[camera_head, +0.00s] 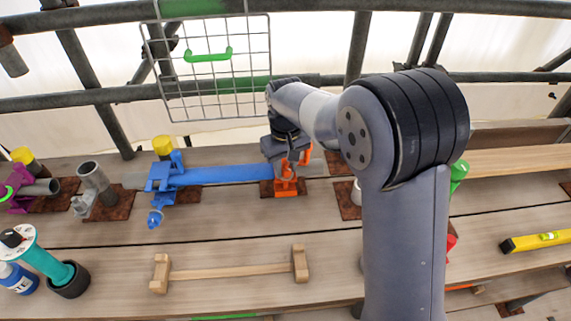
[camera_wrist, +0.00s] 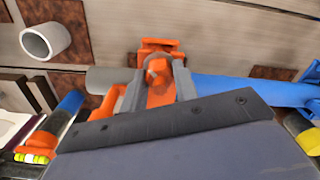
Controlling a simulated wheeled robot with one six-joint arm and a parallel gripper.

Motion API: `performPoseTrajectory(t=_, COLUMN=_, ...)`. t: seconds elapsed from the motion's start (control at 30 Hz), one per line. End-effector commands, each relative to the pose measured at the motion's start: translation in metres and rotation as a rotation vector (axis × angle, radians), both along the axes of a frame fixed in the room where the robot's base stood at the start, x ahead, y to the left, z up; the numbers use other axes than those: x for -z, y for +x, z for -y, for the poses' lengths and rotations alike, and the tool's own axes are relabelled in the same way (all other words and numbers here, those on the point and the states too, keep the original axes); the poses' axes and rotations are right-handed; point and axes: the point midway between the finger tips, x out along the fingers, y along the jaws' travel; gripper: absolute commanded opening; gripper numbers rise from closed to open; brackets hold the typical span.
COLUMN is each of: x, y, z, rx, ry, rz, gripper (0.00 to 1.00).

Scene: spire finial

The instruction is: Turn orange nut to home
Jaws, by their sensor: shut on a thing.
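The orange nut is part of an orange clamp-like fitting (camera_head: 287,184) on a brown plate, at the right end of a blue bar (camera_head: 225,175) in the head view. My gripper (camera_head: 290,160) reaches down onto this fitting from above. In the wrist view my gripper (camera_wrist: 158,85) has its two grey fingers on either side of an orange piece, the nut (camera_wrist: 160,93), and is shut on it. The orange fitting (camera_wrist: 160,47) shows beyond the fingertips. The nut's turn angle and any home mark cannot be made out.
A blue clamp (camera_head: 162,175) with a yellow cap stands left of the fitting. A wooden handle-like piece (camera_head: 230,271) lies on the front planks, and a yellow level (camera_head: 535,241) lies at right. A grey tube (camera_wrist: 46,40) stands nearby.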

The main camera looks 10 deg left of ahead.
Motion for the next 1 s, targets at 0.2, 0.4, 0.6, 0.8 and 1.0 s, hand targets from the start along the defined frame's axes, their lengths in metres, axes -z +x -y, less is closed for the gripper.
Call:
performPoseTrajectory(t=0.2, x=-0.0006, y=0.0001, z=0.0002, rx=0.205, ry=0.000, rz=0.000, gripper=0.06)
performPoseTrajectory(t=0.4, x=-0.0005, y=0.0000, z=0.0001, rx=0.395, ry=0.000, rz=0.000, gripper=0.06)
performPoseTrajectory(t=0.6, x=-0.0005, y=0.0000, z=0.0000, rx=0.585, ry=0.001, rz=0.000, gripper=0.06)
performPoseTrajectory(t=0.8, x=-0.0004, y=-0.0001, z=-0.0001, rx=0.775, ry=0.001, rz=-0.001, gripper=0.06)
performPoseTrajectory(t=1.0, x=-0.0003, y=-0.0001, z=-0.0001, rx=0.965, ry=0.002, rz=0.000, gripper=0.06)
